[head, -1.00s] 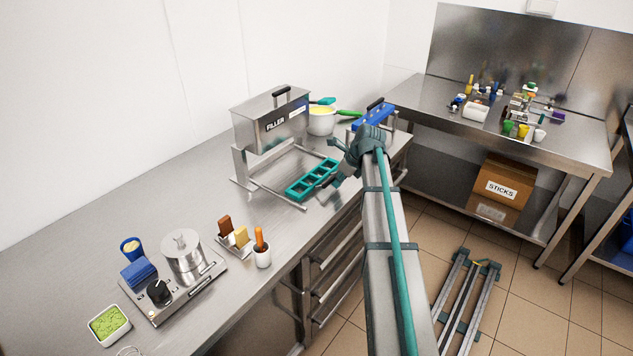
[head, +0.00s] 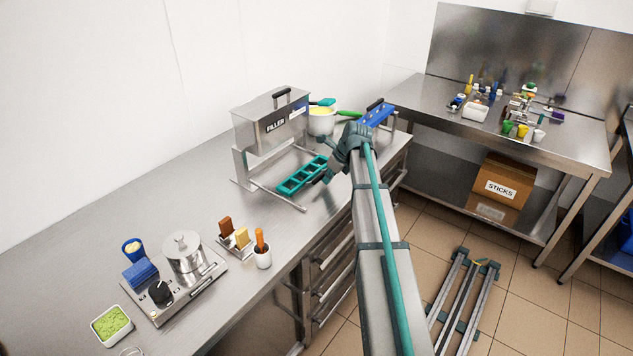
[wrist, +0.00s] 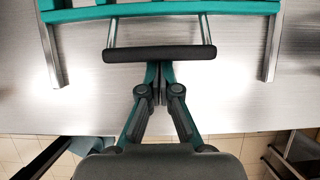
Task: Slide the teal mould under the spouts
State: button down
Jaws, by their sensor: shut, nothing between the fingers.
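The teal mould (head: 290,187) with several pockets lies on the steel counter between the legs of the filler (head: 270,122), at its open front side. In the wrist view the mould's near edge (wrist: 180,11) runs across the top. Two thin rods join it to a dark handle bar (wrist: 160,54). My gripper (wrist: 158,72) is shut and empty, with its fingertips at the near side of the handle, touching or almost touching it. In the head view my gripper (head: 324,178) is at the mould's right side, partly hidden by my arm. The spouts under the filler cannot be made out.
The filler's foot rails (wrist: 272,50) flank the mould. A white pot (head: 321,121) and a blue-topped stand (head: 377,114) are behind. Left on the counter are a hotplate with a steel pot (head: 184,257), a stick cup (head: 262,254) and a green-filled tray (head: 111,324).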

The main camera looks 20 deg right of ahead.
aim_at(302, 171)
jog(key=shift+w+a+p, duration=0.45)
jog(key=shift+w+a, duration=0.7)
jog(key=shift+w, duration=0.6)
jog(key=shift+w+a+p, duration=0.45)
jog(key=shift+w+a, duration=0.7)
jog(key=shift+w, duration=0.65)
jog(key=shift+w+a+p, duration=0.45)
jog(key=shift+w+a, duration=0.7)
jog(key=shift+w, duration=0.6)
jog(key=shift+s, duration=0.1)
jog(key=shift+s+d+p, duration=0.3)
jog(key=shift+s+d, duration=0.05)
jog(key=shift+s, duration=0.1)
jog(key=shift+r, duration=0.1)
jog(key=shift+s+p+v, duration=0.2)
jog(key=shift+p+v, duration=1.4)
jog(key=shift+v, duration=1.2)
jog(key=shift+d, duration=0.15)
